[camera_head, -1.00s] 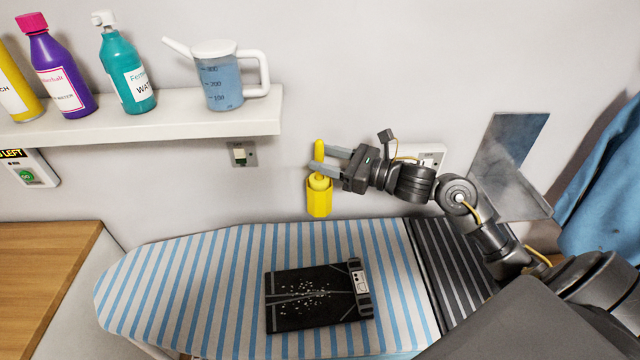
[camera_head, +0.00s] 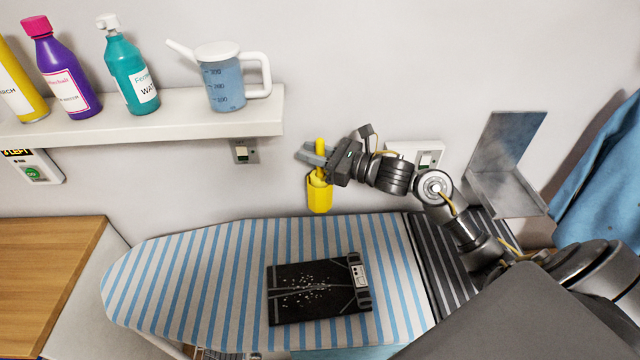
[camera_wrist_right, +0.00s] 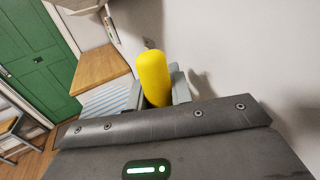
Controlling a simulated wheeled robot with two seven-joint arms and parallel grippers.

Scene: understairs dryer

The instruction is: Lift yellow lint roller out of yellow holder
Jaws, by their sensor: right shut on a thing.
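The yellow lint roller (camera_head: 320,143) stands upright on the wall side above the ironing board, its upper end poking up past my fingers. Its lower part goes into the yellow holder (camera_head: 320,200), which is against the wall. My right gripper (camera_head: 314,155) reaches in from the right and is shut on the roller just above the holder. In the right wrist view the roller (camera_wrist_right: 153,78) shows as a rounded yellow handle between the fingers. The roller's lower end is hidden inside the holder. My left gripper is not in view.
A white shelf (camera_head: 190,118) with bottles and a measuring jug (camera_head: 222,80) is at the upper left. A striped ironing board (camera_head: 200,290) with a black pad (camera_head: 290,310) lies below. A metal bracket (camera_head: 505,165) and a blue garment (camera_head: 610,165) are at right.

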